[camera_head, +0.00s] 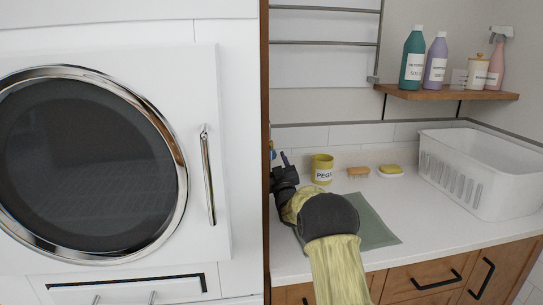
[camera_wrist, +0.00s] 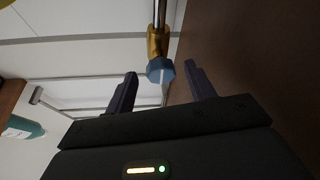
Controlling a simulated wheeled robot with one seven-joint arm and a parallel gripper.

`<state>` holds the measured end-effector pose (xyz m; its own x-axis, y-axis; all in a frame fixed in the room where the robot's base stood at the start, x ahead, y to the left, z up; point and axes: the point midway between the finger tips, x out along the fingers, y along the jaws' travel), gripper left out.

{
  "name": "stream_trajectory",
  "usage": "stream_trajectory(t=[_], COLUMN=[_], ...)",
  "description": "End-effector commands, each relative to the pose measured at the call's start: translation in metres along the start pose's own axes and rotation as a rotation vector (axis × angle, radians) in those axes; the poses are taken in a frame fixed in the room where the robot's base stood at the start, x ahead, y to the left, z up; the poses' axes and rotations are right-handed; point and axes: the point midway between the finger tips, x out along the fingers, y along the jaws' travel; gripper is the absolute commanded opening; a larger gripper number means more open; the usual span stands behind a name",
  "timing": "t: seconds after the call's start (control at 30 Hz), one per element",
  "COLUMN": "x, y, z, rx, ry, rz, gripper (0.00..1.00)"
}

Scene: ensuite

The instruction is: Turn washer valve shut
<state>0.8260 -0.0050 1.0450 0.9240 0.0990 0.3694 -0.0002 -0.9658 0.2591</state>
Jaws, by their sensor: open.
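The washer valve is a brass body (camera_wrist: 158,42) on a metal pipe with a blue handle (camera_wrist: 160,70), seen at the top centre of the wrist view. My gripper (camera_wrist: 161,72) is open, with one dark finger on each side of the blue handle. Gaps show between the handle and both fingers; I cannot tell how far the handle reaches between them. In the head view my gripper (camera_head: 281,162) is above the counter beside the wooden side panel. Only a small bit of blue (camera_head: 272,154) shows there at the panel's edge; the rest of the valve is hidden.
The wooden panel (camera_head: 265,180) stands close to my gripper's left, beside the white washer (camera_head: 225,90). A yellow peg cup (camera_head: 322,168), brush (camera_head: 358,172), soap dish (camera_head: 390,174) and white basket (camera_head: 470,185) stand on the counter. A grey-green cloth (camera_head: 375,225) lies under my arm.

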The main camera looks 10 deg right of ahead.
Motion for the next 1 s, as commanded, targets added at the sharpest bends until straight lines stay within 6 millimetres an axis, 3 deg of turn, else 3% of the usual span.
stream_trajectory(t=[0.3, 0.63, 0.67, 0.87, 1.0], x=[0.029, 0.032, 0.032, 0.032, 0.031], y=[0.0, 0.0, 0.0, 0.0, 0.0], z=[0.0, 0.0, 0.0, 0.0, 0.001], rx=[0.0, 0.0, 0.0, 0.0, 0.005], ry=[0.0, 0.0, 0.0, 0.0, 0.0], rz=[0.0, 0.0, 0.0, 0.0, 0.002], gripper=[0.54, 0.54, 0.52, 0.13, 0.1])
